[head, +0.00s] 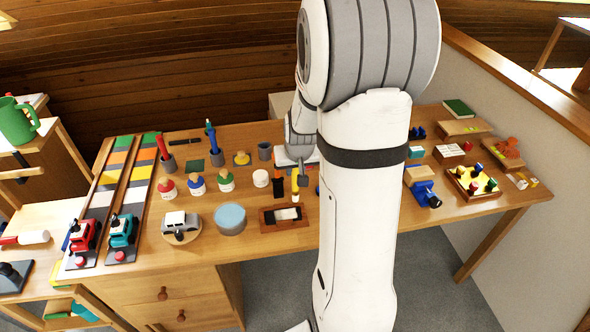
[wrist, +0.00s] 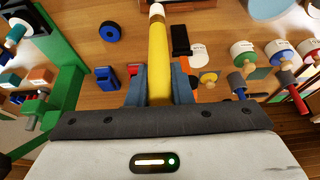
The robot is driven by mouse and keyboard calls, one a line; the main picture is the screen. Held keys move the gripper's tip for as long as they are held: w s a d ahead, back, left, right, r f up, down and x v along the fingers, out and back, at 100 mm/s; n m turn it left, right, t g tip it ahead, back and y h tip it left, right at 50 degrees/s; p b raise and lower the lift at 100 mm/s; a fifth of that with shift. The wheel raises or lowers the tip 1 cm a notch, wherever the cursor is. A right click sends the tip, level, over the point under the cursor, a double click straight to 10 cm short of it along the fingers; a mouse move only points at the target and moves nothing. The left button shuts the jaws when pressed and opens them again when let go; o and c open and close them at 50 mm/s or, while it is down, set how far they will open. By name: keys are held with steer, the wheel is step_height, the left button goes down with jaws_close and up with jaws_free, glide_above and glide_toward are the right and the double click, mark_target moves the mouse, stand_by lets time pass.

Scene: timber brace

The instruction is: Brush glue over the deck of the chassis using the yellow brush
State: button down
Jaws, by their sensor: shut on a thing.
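My gripper (wrist: 158,85) is shut on the yellow brush (wrist: 158,62), with one finger on each side of its handle. The brush's pale ferrule end points to the top of the wrist view; its bristles are not clear there. In the head view the brush (head: 295,188) hangs below my gripper, close behind a wooden tray. That tray (head: 266,221) carries a dark piece with a white block, perhaps the chassis, but I cannot tell for certain. My arm hides part of the table just to the right. I cannot see glue on any deck.
A black-and-orange item (head: 279,187) and a white jar (head: 261,178) stand close left of the brush.

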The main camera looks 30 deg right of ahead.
steer(key=shift+r+p, duration=0.85)
steer(key=shift+r, duration=0.7)
steer(key=shift+f, duration=0.2)
